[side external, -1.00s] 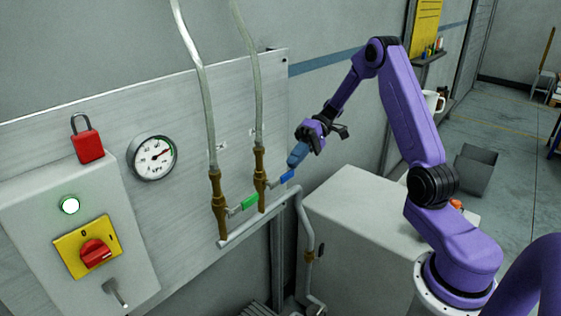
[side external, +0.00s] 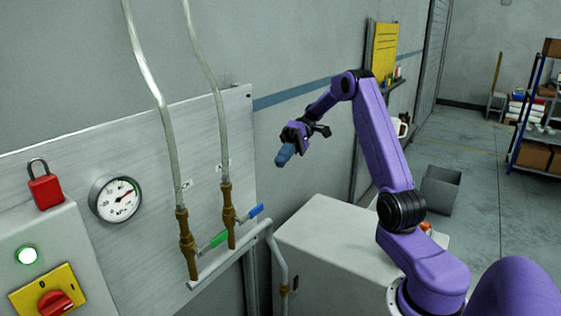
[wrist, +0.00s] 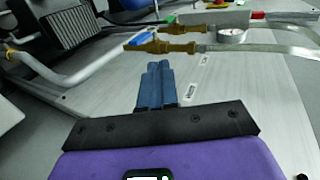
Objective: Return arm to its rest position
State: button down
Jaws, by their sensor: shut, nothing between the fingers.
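My gripper (side external: 285,154) is at the end of the purple arm, in free air in front of the wall, above and to the right of the two brass valves in the side view. Its blue fingers are together with nothing between them; they also show in the wrist view (wrist: 156,84). The blue valve handle (side external: 249,213) and the green valve handle (side external: 213,241) sit on the brass valves, apart from my gripper. In the wrist view the blue handle (wrist: 139,40) lies beyond the fingertips.
The metal panel (side external: 140,170) carries a round gauge (side external: 116,199) and two hoses. A red padlock (side external: 45,190) and a red rotary switch (side external: 54,303) are at the left. A pale cabinet (side external: 325,245) stands below the arm. A grey bin (side external: 440,190) and a shelf (side external: 535,125) are behind.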

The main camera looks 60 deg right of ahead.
jog(key=s+a+n+g+h, duration=0.2)
jog(key=s+a+g+h, duration=0.15)
jog(key=a, duration=0.55)
jog(key=s+a+n+g+h, duration=0.25)
jog(key=s+a, duration=0.25)
jog(key=a, duration=0.4)
jog(key=s+a+f+n+t+h, duration=0.2)
jog(key=s+n+t+h, duration=0.1)
jog(key=s, duration=0.7)
jog(key=s+a+f+n+t+h, duration=0.1)
jog(key=s+n, duration=0.4)
jog(key=s, duration=0.5)
jog(key=shift+s+a+f+t+h, duration=0.25)
jog(key=shift+a+f+t+h, duration=0.1)
jog(key=shift+a+t+h, duration=0.65)
jog(key=shift+d, duration=0.15)
